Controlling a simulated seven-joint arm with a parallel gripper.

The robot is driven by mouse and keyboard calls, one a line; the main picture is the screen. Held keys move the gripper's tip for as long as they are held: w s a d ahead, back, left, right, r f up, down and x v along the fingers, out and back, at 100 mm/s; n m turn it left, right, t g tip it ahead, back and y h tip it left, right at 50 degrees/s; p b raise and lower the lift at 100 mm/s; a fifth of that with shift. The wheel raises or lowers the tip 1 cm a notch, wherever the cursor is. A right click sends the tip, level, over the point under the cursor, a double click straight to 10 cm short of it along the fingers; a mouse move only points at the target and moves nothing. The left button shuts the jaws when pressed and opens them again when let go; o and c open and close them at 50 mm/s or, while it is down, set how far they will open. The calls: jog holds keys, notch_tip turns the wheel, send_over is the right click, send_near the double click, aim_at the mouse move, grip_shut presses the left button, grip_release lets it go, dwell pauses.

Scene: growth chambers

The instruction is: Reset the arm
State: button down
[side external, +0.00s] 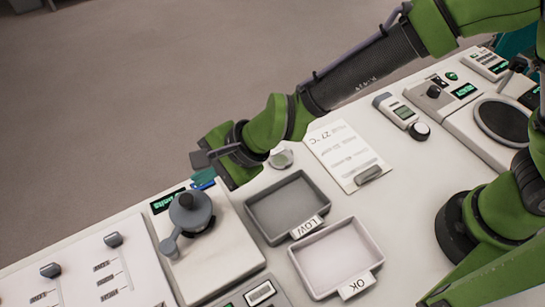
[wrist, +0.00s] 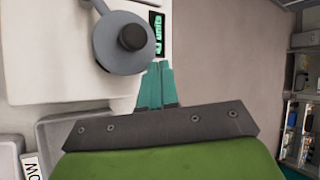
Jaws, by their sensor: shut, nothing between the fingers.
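My gripper (wrist: 157,66) shows in the wrist view with its teal fingers together and nothing between them. In the side external view my gripper (side external: 205,184) hangs at the end of the green arm, close to the far edge of the bench. It is beside a grey device with a round knob and lever (side external: 192,212) and a small green display. In the wrist view the same grey round knob (wrist: 132,38) is just ahead and to the left of the fingertips. I cannot tell the exact height of the fingers above the bench.
A grey tray marked LOW (side external: 289,207) and a pale tray marked OK (side external: 337,258) lie on the bench. A note sheet (side external: 344,152) with a clip, a handheld meter (side external: 396,112) and a scale-like device (side external: 503,121) are to the right. A slider panel (side external: 80,265) is at left.

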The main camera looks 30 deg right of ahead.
jog(key=s+d+r+n+h, duration=0.1)
jog(key=s+d+r+n, duration=0.2)
jog(key=d, duration=0.9)
jog(key=s+d+r+n+t+h, duration=0.1)
jog(key=s+d+r+n+h, duration=0.1)
jog(key=d+r, duration=0.5)
jog(key=s+d+r+n+t+h, duration=0.1)
jog(key=s+d+r+n, duration=0.4)
jog(key=d, duration=1.4)
jog(key=shift+s+h, duration=0.45)
jog(key=shift+h, duration=0.05)
jog(key=c, duration=1.8)
grip_release()
jog(key=shift+r, duration=0.15)
